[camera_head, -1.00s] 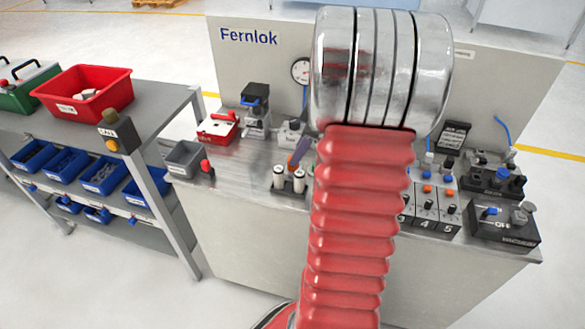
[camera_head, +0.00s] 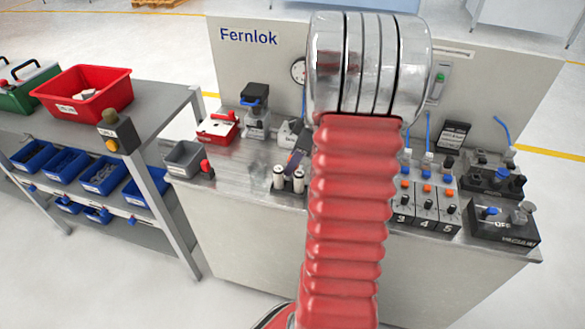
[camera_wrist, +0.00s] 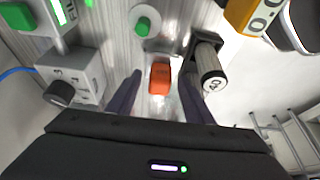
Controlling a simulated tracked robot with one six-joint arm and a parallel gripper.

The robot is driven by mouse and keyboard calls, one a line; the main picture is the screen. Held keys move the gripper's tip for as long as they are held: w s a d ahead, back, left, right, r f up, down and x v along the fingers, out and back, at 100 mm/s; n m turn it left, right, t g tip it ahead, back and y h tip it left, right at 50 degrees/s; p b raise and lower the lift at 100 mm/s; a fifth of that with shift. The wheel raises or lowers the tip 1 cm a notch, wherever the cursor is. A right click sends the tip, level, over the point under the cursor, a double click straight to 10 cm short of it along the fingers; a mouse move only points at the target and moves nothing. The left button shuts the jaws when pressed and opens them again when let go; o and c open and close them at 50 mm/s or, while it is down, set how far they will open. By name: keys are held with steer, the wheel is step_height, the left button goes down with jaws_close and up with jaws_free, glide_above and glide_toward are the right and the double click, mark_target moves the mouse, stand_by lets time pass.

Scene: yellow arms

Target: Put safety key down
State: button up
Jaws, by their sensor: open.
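An orange block (camera_wrist: 160,78), which looks like the safety key, is on the metal bench top in the wrist view. My gripper (camera_wrist: 160,90) is open, with one dark finger on each side of the block and a visible gap to both. I cannot tell whether the block rests fully on the surface. In the head view my red arm and its metal wrist cover the middle of the bench (camera_head: 240,225); the block is not visible there.
In the wrist view, a labelled cylinder (camera_wrist: 208,68) stands close right of the fingers, a green button (camera_wrist: 143,25) is beyond, and a grey knob box (camera_wrist: 72,77) is left. In the head view, a grey bin (camera_head: 185,158) and red box (camera_head: 217,127) are on the bench's left side.

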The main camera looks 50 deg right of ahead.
steer(key=shift+c, duration=0.4)
jaws_close()
stand_by(0.4)
step_height(320, 180, up, 10)
steer(key=shift+r, duration=0.1)
stand_by(0.5)
stand_by(0.4)
